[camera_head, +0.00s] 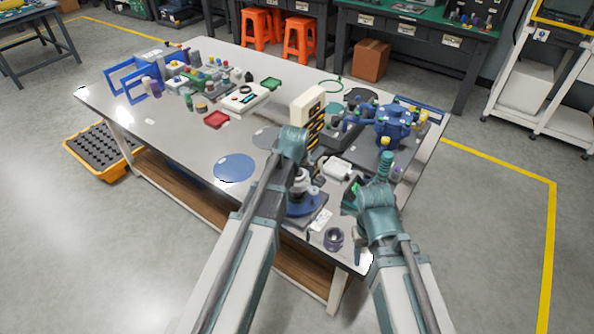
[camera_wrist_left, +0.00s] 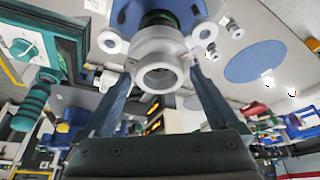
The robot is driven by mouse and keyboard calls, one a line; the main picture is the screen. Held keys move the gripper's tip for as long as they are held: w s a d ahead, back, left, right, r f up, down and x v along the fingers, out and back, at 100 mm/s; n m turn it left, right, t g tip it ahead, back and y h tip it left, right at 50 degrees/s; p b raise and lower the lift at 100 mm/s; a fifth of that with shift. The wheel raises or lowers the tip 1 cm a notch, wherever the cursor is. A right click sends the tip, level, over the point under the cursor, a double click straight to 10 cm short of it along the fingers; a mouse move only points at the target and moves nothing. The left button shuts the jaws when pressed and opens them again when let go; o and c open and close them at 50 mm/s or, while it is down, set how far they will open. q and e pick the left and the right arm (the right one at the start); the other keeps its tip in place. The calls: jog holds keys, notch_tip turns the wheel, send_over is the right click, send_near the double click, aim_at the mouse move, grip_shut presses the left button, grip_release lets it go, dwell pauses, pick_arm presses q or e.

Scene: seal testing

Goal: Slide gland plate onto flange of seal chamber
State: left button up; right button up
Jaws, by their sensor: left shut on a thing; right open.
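My left gripper (camera_head: 299,172) is at the front right of the table, its fingers mostly hidden behind its arm in the head view. In the left wrist view its two dark fingers (camera_wrist_left: 163,98) are shut on a pale grey ring-shaped part with side lugs, apparently the gland plate (camera_wrist_left: 160,47). Behind the plate are a green ring and a blue round body, apparently the seal chamber (camera_wrist_left: 127,13), which also shows in the head view (camera_head: 304,208). The plate is lined up roughly with it; I cannot tell whether they touch. My right gripper (camera_head: 352,200) is open to the right of the chamber.
A blue disc (camera_head: 235,168) lies flat on the table (camera_head: 165,140). A cream rack (camera_head: 308,103) stands behind my left gripper. A blue pump-like assembly (camera_head: 393,125) is at the back right. A small dark cup (camera_head: 334,239) stands near the front edge.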

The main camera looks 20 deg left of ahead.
pick_arm(q)
notch_tip(320, 180, up, 6)
jog(key=p, duration=0.6)
jog(key=shift+a+f+b, duration=0.15)
jog(key=shift+f+b, duration=2.1)
jog(key=shift+f, duration=0.25)
jog(key=shift+f+b, duration=1.5)
jog(key=shift+f, duration=0.1)
jog(key=shift+f+b, duration=0.8)
jog(key=shift+b, duration=0.1)
jog(key=shift+f, duration=0.1)
jog(key=shift+f, duration=0.1)
jog(key=o, duration=1.4)
